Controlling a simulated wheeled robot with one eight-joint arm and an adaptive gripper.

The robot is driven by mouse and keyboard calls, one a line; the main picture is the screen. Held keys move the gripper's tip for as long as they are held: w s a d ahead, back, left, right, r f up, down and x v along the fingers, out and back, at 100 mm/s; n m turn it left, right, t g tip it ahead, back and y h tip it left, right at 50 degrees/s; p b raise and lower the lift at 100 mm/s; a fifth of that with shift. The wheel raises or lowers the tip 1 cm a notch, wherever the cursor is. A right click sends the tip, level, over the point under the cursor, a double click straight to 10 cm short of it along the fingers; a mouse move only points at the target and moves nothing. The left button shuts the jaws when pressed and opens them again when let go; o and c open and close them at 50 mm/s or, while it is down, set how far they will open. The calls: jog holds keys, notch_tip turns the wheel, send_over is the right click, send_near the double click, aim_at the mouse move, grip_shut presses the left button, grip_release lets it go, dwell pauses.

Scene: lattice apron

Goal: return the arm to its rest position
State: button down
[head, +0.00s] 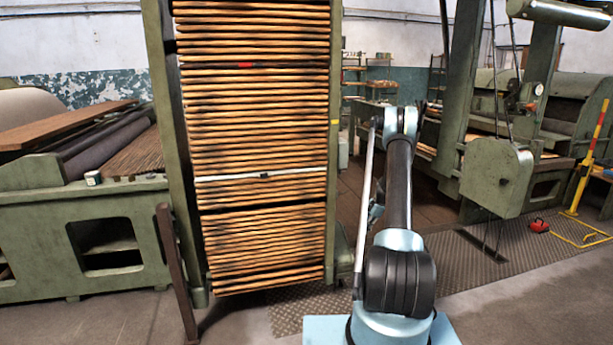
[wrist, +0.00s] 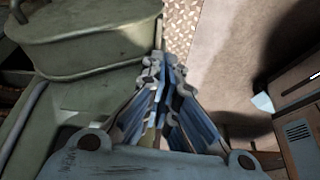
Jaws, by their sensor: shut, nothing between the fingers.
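My arm (head: 398,190) rises from its light blue base at the bottom of the head view, with a dark link up to a pale blue elbow joint. Only a small part of the wrist end shows left of the dark link in the head view, and the fingers cannot be made out there. In the wrist view my gripper (wrist: 163,68) is shut, its fingertips close together with nothing between them. A green machine casing (wrist: 95,38) lies beyond and left of the fingers in that view; I cannot tell the distance.
A tall green rack of wooden slats (head: 262,190) stands left of my arm. A green machine (head: 497,180) with a hanging box stands to the right. Tread plate (head: 470,265) covers floor there. A red object (head: 539,225) lies near a yellow stand (head: 580,185). Open floor is at lower right.

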jog(key=s+a+r+m+h, duration=0.1)
jog(key=s+a+r+m, duration=0.15)
jog(key=r, duration=0.65)
jog(key=s+a+r+m, duration=0.2)
jog(key=s+r, duration=0.2)
jog(key=r, duration=0.5)
jog(key=s+a+r+m+t+h, duration=0.1)
jog(key=s+a+r+m, duration=0.1)
jog(key=s+r, duration=0.55)
jog(key=s+a+r+m, duration=0.2)
jog(key=s+r, duration=0.5)
jog(key=s, duration=0.1)
jog(key=s+a+r+m+h, duration=0.1)
jog(key=s+r+m, duration=0.15)
jog(key=s, duration=0.75)
jog(key=s+a+r+m, duration=0.1)
jog(key=s+m, duration=0.2)
jog(key=s, duration=0.7)
jog(key=s+f+m+t, duration=0.1)
jog(key=s+f+m, duration=0.1)
jog(key=s, duration=0.5)
jog(key=s+f+m+h, duration=0.1)
jog(key=s+f+m, duration=0.2)
jog(key=s+f, duration=0.2)
jog(key=s, duration=0.3)
jog(key=shift+s+f+t, duration=0.25)
jog(key=shift+s+t, duration=0.05)
jog(key=shift+t, duration=0.1)
jog(key=shift+d, duration=0.15)
